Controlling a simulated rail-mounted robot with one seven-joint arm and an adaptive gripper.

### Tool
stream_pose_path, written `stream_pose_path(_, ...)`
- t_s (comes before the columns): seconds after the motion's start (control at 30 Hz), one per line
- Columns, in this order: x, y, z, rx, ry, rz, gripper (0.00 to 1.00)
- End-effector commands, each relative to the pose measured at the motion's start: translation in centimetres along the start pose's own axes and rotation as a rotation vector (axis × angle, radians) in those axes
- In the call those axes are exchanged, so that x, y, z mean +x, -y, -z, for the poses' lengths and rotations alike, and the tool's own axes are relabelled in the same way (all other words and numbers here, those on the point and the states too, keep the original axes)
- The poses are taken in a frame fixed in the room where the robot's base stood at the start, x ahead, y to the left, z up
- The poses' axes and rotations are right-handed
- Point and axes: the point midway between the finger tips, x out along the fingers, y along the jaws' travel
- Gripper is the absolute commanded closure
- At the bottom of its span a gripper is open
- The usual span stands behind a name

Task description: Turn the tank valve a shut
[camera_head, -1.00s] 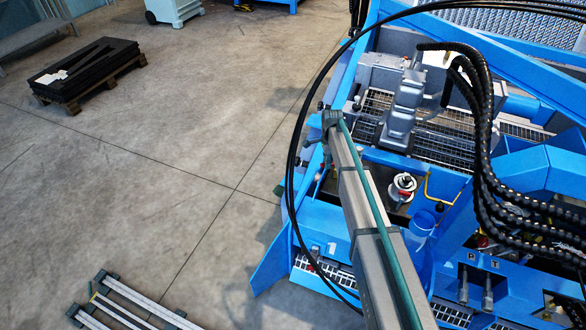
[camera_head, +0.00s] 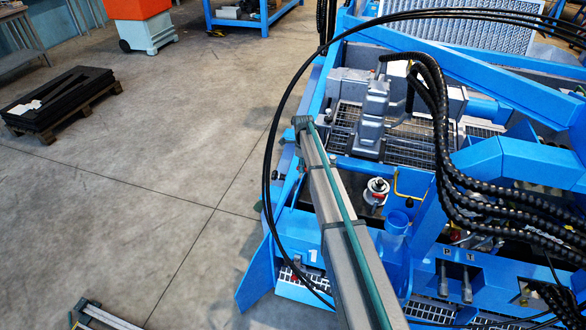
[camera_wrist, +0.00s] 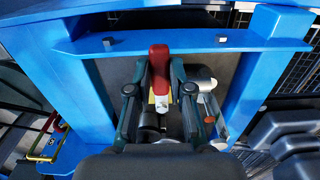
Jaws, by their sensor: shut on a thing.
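In the wrist view, a red valve handle (camera_wrist: 158,58) stands between the two dark fingers of my gripper (camera_wrist: 159,84). The gripper is shut on the handle. A pale yellowish part shows just below the red, and a grey metal body lies lower between the fingers. I cannot read any label, so I cannot tell from a mark that this is valve a. In the head view my own arm reaches over the blue machine; the gripper and the red handle are hidden there.
A blue frame (camera_wrist: 190,44) closes around the gripper at the top and both sides.

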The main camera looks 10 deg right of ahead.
Motion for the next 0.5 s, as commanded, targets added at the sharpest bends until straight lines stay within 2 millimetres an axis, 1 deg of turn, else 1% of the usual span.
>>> stream_pose_path(0.33, -0.1, 0.19, 0.01, 0.009, 0.003, 0.003, 1.0)
stream_pose_path(0.37, -0.1, 0.19, 0.01, 0.009, 0.003, 0.003, 0.78)
stream_pose_path(0.5, -0.07, 0.18, 0.02, 0.008, 0.002, 0.003, 0.55)
